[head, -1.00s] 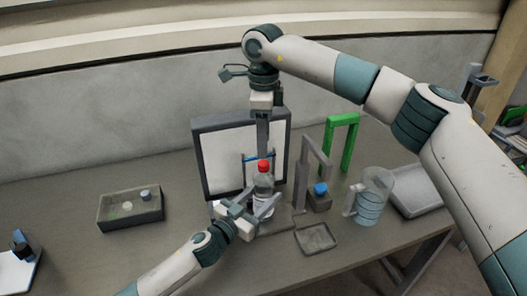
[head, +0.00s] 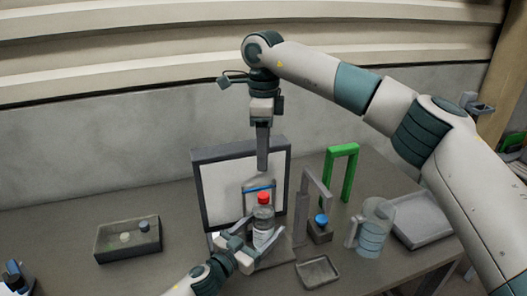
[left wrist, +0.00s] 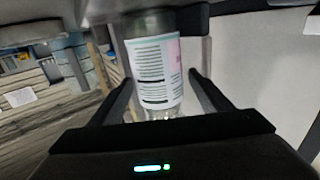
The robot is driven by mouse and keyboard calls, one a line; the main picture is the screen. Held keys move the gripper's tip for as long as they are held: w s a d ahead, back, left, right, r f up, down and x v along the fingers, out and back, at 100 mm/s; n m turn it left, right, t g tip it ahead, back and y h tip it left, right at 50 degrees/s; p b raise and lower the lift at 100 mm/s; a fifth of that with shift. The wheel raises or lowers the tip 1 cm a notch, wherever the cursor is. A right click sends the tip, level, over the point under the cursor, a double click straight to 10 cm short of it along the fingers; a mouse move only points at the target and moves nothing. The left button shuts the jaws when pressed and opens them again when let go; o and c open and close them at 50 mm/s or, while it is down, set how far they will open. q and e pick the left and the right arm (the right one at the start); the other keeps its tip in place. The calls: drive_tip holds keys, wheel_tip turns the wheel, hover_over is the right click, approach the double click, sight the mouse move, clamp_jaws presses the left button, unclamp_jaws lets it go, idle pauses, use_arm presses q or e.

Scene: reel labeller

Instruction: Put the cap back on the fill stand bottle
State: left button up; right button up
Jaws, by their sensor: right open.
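The fill stand bottle (head: 263,222) is clear with a pale label and stands upright before the white panel. Its red cap (head: 264,198) sits on top of its neck; how tightly it is seated I cannot tell. My left gripper (head: 254,243) has its fingers on both sides of the bottle, low on the body. The left wrist view shows the labelled bottle (left wrist: 155,72) between these fingers, apparently gripped. My right gripper (head: 263,168) points down above the red cap, apart from it, with its jaws open and empty.
A dark-framed white panel (head: 224,187) stands behind the bottle. To the right are a grey stand (head: 304,195), a blue-capped bottle (head: 320,229), a green arch (head: 353,170), a clear jug (head: 372,232) and trays. A grey box (head: 128,254) lies left, with bare table around it.

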use_arm(q)
drive_tip(key=shift+s, duration=0.1)
use_arm(e)
wheel_tip(320, 180, down, 4)
drive_tip(key=b, duration=0.4)
use_arm(q)
drive_tip(key=v, duration=1.7)
drive_tip(key=shift+a, duration=0.2)
use_arm(e)
drive_tip(key=shift+f, duration=0.2)
drive_tip(key=shift+r, duration=0.15)
